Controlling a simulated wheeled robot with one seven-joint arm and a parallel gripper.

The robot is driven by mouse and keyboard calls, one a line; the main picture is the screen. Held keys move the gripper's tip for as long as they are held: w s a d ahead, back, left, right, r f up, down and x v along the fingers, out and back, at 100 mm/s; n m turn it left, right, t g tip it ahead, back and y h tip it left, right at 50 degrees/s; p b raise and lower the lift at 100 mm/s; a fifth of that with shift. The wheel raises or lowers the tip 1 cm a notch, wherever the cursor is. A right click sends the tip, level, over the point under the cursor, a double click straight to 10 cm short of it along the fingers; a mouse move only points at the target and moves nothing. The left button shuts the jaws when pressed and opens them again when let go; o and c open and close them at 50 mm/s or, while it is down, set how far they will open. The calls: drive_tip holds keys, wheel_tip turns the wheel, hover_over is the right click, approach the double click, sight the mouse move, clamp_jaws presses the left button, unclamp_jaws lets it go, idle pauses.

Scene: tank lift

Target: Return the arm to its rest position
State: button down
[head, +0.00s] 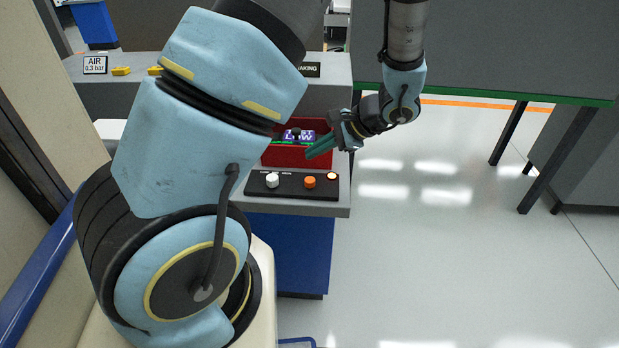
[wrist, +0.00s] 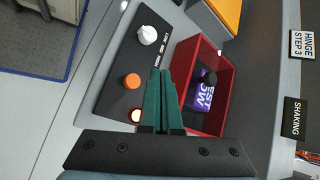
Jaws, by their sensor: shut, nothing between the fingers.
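My gripper (head: 321,146) has green fingers and is at the right end of the grey workbench in the head view, in front of the red box. In the wrist view the fingers of my gripper (wrist: 163,75) lie close together, with nothing between them. They overlap the near edge of the red box (wrist: 225,62) and point along the black control panel (wrist: 112,88). My arm rises from the lower left, leaves the top of the head view and comes down again to the gripper.
The panel has a white knob (head: 272,180), an orange button (head: 309,181) and a lit button (head: 332,176). Signs reading AIR (head: 95,65) and SHAKING (wrist: 294,116) stand behind. Open floor (head: 450,230) lies right.

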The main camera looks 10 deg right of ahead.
drive_tip(key=s+a+r+n+g+h, duration=0.1)
drive_tip(key=s+a+r+n+h, duration=0.2)
drive_tip(key=a+n, duration=0.3)
drive_tip(key=s+a+r+n+g+h, duration=0.1)
drive_tip(key=s+a+r+n+h, duration=0.3)
drive_tip(key=a+r+n+h, duration=0.1)
drive_tip(key=a+r+n, duration=0.1)
drive_tip(key=a+n, duration=0.1)
drive_tip(key=a, duration=0.1)
drive_tip(key=shift+s+n+g, duration=0.15)
drive_tip(key=shift+n+g, duration=0.15)
drive_tip(key=shift+g, duration=0.1)
